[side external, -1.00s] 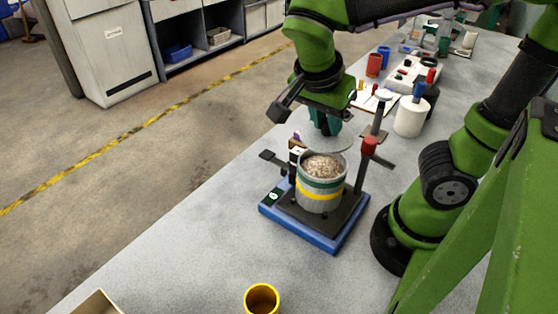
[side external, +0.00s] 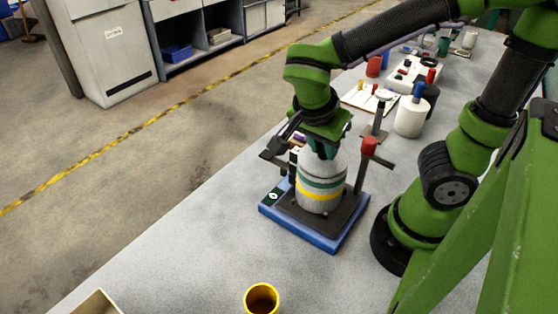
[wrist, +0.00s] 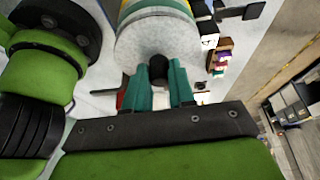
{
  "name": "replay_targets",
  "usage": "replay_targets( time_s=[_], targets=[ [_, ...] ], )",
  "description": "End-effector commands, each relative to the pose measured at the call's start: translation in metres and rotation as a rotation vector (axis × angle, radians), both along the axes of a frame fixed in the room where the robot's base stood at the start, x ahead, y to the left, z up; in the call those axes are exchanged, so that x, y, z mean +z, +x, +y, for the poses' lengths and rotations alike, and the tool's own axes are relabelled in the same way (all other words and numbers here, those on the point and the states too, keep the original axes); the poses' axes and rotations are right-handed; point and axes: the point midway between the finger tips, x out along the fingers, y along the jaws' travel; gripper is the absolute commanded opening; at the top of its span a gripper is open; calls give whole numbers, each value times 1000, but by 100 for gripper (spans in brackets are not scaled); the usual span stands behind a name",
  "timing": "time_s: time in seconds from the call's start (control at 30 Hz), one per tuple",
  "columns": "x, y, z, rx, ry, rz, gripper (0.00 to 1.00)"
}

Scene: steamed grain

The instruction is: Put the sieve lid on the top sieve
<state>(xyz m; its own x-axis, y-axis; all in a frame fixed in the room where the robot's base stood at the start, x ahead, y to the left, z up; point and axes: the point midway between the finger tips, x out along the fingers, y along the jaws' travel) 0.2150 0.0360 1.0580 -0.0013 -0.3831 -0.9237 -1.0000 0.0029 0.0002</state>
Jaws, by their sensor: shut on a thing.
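The sieve stack (side external: 320,196) is a grey cylinder with green and yellow bands, upright on the black stand. The pale grey round sieve lid (wrist: 150,40) covers the stack's top in the wrist view, and no grain shows. My gripper (wrist: 160,76) is shut on the lid's black knob (wrist: 158,65) with its teal fingers. In the side view my gripper (side external: 323,150) is right above the stack, pointing down. The lid looks level and at the top sieve's rim; I cannot tell whether it is fully seated.
The stack stands on a blue-based shaker (side external: 300,228) with a red-knobbed post (side external: 369,146) close at its right. A yellow cup (side external: 262,299) stands in front. A white bottle (side external: 410,118) and other items are behind. The left table area is clear.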

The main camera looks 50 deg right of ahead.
Motion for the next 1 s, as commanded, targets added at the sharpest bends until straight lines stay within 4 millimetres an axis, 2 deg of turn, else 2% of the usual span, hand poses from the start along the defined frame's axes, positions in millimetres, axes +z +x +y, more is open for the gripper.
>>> replay_targets(
  time_s=[0.17, 0.2, 0.33, 0.7, 0.87, 1.0],
  targets=[
    [-3, 0, 0, 0, -1, 1, 0],
    [-3, 0, 0, 0, -1, 1, 28],
    [-3, 0, 0, 1, 0, 1, 48],
    [2, 0, 0, 2, 1, -2, 50],
    [25, 1, 6, 3, 1, -5, 50],
    [55, 2, 19, 1, 1, -6, 50]
  ],
)
